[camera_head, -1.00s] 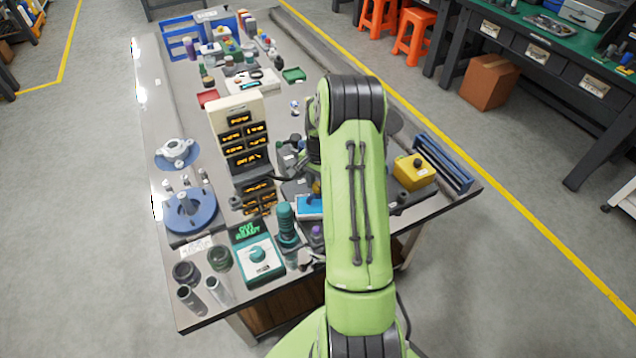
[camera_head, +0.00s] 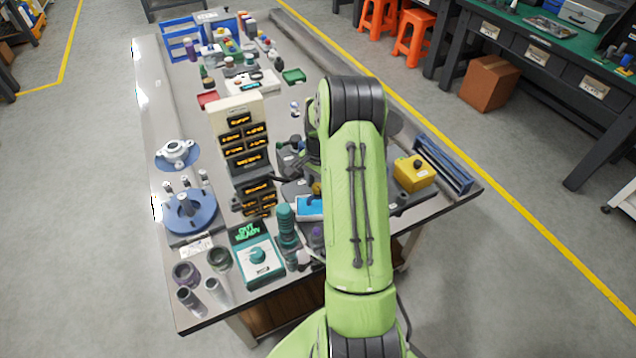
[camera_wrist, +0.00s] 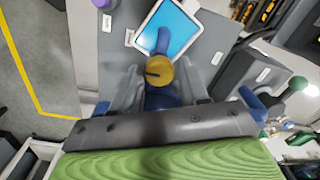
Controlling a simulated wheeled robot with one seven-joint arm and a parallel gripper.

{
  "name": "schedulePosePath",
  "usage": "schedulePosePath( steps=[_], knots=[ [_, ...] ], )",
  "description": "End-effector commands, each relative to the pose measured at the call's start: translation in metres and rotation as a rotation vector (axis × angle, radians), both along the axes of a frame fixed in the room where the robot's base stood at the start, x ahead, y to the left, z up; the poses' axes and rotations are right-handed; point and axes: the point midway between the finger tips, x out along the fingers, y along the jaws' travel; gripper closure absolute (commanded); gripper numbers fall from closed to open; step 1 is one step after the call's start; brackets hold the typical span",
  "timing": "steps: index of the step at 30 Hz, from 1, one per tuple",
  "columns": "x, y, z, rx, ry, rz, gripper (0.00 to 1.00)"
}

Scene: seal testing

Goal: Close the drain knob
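In the wrist view a round yellow knob (camera_wrist: 158,71) with a dark slot sits at the middle of the picture. A blue lever-like part (camera_wrist: 163,41) stands just beyond it, in front of a lit blue screen (camera_wrist: 172,30). My gripper (camera_wrist: 160,82) has its two grey fingers on the left and right of the yellow knob, very near it. I cannot tell whether they touch it. A blue part shows between the fingers below the knob. The labels are too small to read, so I cannot tell which part is the drain knob. My arm hides the gripper in the head view.
A purple knob (camera_head: 317,232), a teal bottle-like part (camera_head: 287,225) and a teal box with a dial (camera_head: 258,262) stand near the gripper's area. A tall panel with orange displays (camera_head: 240,137) stands to the left. A yellow box (camera_head: 413,173) lies right of my arm.

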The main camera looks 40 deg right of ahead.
Motion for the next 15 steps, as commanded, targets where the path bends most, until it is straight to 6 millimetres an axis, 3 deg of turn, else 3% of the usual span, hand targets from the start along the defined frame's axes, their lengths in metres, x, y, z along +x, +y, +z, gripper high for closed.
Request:
schedulePosePath(
  steps=[5,8,15],
  knots=[
    [0.0,0.0,0.007,0.0,0.001,0.0,0.56],
    [-0.001,-0.001,0.027,-0.002,-0.001,0.0,0.56],
    [-0.003,-0.001,0.097,-0.003,-0.004,0.0,0.56]
  ],
)
